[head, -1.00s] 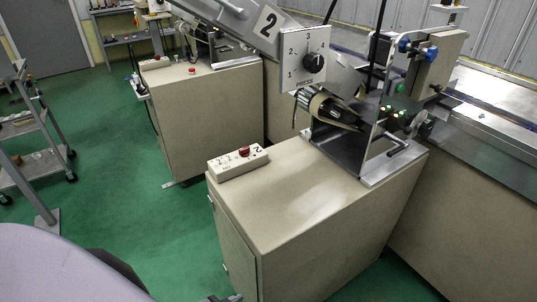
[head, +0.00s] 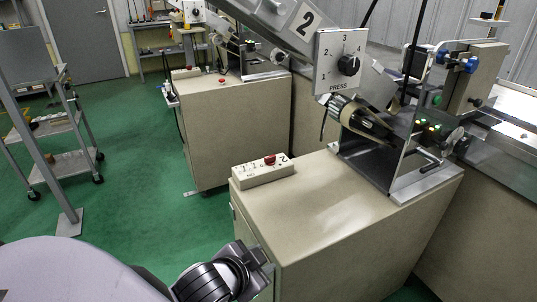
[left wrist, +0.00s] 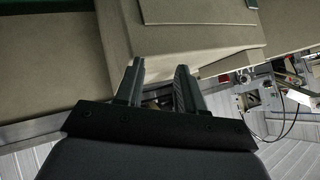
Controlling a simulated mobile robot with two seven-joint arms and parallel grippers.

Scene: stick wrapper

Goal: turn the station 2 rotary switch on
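In the head view, a black rotary knob (head: 348,65) sits on a white panel (head: 325,81) marked PRESS, with numbers around the knob. A small cream control box (head: 256,179) with a red button (head: 269,160) and a 2 marking lies on the beige cabinet below. In the left wrist view my left gripper (left wrist: 159,66) has its two fingers apart, with nothing seen between them. A dark part of my arm shows at the bottom of the head view, well away from the knob. My right gripper is out of view.
The beige cabinet (head: 345,240) carries a metal machine with rollers (head: 365,122) at its back. A second cabinet (head: 235,120) stands behind to the left. A grey trolley (head: 62,165) stands far left. Green floor (head: 130,200) between is open.

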